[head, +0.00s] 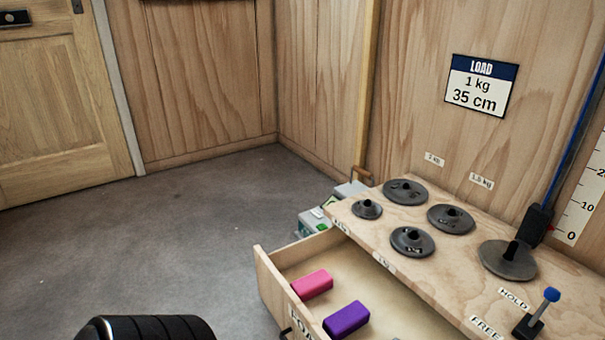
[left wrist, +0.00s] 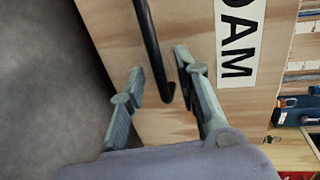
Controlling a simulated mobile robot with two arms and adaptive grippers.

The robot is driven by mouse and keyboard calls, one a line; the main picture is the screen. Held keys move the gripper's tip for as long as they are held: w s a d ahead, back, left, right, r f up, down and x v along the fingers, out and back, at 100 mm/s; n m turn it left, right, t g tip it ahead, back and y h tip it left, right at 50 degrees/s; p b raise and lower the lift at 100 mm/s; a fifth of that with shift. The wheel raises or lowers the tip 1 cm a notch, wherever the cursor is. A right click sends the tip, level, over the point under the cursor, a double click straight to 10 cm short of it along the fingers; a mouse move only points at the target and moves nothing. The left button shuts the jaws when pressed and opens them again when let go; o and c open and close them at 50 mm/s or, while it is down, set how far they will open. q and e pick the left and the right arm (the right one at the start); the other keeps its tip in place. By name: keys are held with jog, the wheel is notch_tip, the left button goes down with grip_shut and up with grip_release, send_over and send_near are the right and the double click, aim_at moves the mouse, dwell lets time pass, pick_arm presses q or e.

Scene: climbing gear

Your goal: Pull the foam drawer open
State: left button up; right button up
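The foam drawer (head: 277,290) stands pulled out from under the wooden bench in the head view. A pink block (head: 312,284) and a purple block (head: 346,319) lie inside it. In the left wrist view, the drawer's wooden front (left wrist: 110,30) shows a black bar handle (left wrist: 150,45) and a partly cut-off label (left wrist: 238,40) reading "OAM". My left gripper (left wrist: 159,62) is open, with a finger on each side of the handle and gaps visible between; I cannot tell its exact depth. My right gripper is in neither view.
The bench top (head: 375,225) holds several grey discs (head: 412,241) and a blue-knobbed lever (head: 537,312). Green-and-grey boxes (head: 313,222) stand beyond the drawer. The grey floor (head: 170,250) left of the drawer is clear.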

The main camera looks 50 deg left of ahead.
pick_arm(q)
jog(key=v, duration=1)
jog(key=shift+s, duration=0.2)
jog(key=shift+a, duration=0.1)
